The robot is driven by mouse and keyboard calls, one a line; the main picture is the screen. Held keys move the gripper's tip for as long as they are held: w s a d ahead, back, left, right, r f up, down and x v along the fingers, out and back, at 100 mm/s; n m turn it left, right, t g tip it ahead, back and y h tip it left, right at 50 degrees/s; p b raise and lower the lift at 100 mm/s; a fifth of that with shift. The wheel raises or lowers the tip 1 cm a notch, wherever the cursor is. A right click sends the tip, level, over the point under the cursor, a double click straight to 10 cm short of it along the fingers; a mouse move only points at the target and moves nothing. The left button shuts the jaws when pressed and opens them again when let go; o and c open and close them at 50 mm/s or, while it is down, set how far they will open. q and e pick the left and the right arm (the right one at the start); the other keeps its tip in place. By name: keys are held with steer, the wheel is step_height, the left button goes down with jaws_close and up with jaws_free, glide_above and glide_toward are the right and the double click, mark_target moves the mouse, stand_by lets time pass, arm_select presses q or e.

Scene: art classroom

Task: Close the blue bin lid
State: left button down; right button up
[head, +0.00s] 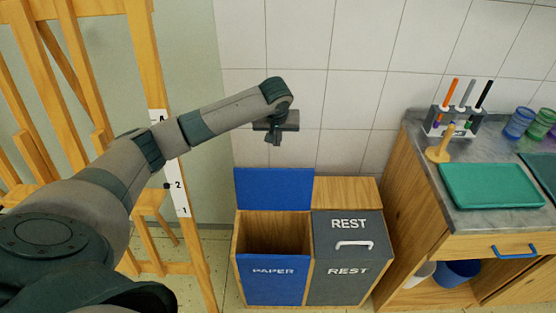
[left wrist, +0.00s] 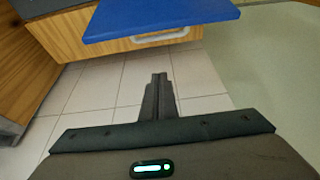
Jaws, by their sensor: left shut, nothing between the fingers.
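The blue bin lid (head: 273,189) stands raised at the back of the open paper bin (head: 272,279), whose blue front reads PAPER. The lid also shows at the top of the left wrist view (left wrist: 160,17), with a pale handle (left wrist: 155,37) below its edge. My left gripper (head: 275,140) is above and behind the raised lid, near the tiled wall, pointing down. Its fingers are together and empty, apart from the lid; they also show in the left wrist view (left wrist: 159,78). My right gripper is not in view.
The grey rest bin (head: 347,275) with its closed lid stands right of the paper bin. A wooden easel (head: 150,130) stands at the left. A counter (head: 420,150) at the right holds a green tray (head: 490,186), a marker holder and cups.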

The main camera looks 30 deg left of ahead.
arm_select(q)
step_height(320, 180, down, 10)
steer(key=p, duration=0.2)
steer(key=shift+r+p, duration=0.15)
steer(key=shift+p, duration=0.15)
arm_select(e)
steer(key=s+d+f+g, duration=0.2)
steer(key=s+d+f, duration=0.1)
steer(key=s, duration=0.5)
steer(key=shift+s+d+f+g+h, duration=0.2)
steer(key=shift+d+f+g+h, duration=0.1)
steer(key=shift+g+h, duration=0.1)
arm_select(q)
steer(key=shift+d, duration=0.1)
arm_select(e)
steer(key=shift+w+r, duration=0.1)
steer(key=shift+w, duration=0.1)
arm_select(q)
steer(key=shift+r, duration=0.1)
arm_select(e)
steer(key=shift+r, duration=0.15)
